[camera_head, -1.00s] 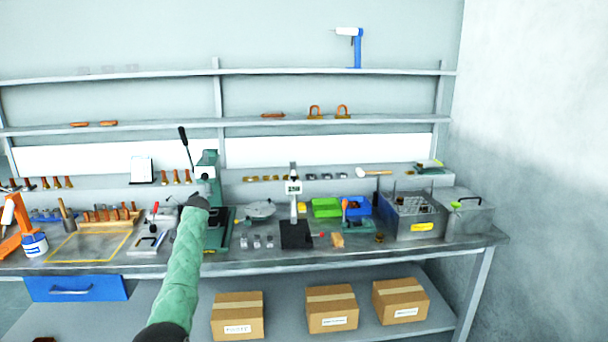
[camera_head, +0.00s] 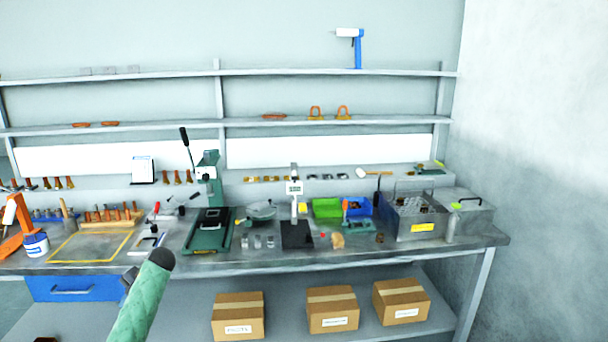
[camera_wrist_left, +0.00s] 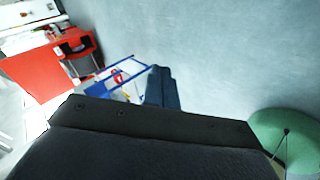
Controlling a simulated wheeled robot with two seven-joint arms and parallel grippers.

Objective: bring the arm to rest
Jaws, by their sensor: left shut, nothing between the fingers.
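My left arm, in a green sleeve, comes up from the bottom left of the head view. Its dark rounded end is in front of the bench's front edge, near the blue drawer. A small grey part of my left gripper (camera_head: 128,278) shows beside the arm. The gripper is shut and holds nothing; its fingertips are mostly hidden. In the left wrist view a dark part of my own body fills the lower middle. My right gripper is not in view.
The workbench (camera_head: 300,264) holds a green press (camera_head: 208,228), a black-based stand (camera_head: 296,235) and a wire-basket tank (camera_head: 413,222). Cardboard boxes (camera_head: 332,308) stand on the lower shelf. The left wrist view shows a red table (camera_wrist_left: 48,70) and a blue-framed cart (camera_wrist_left: 125,75).

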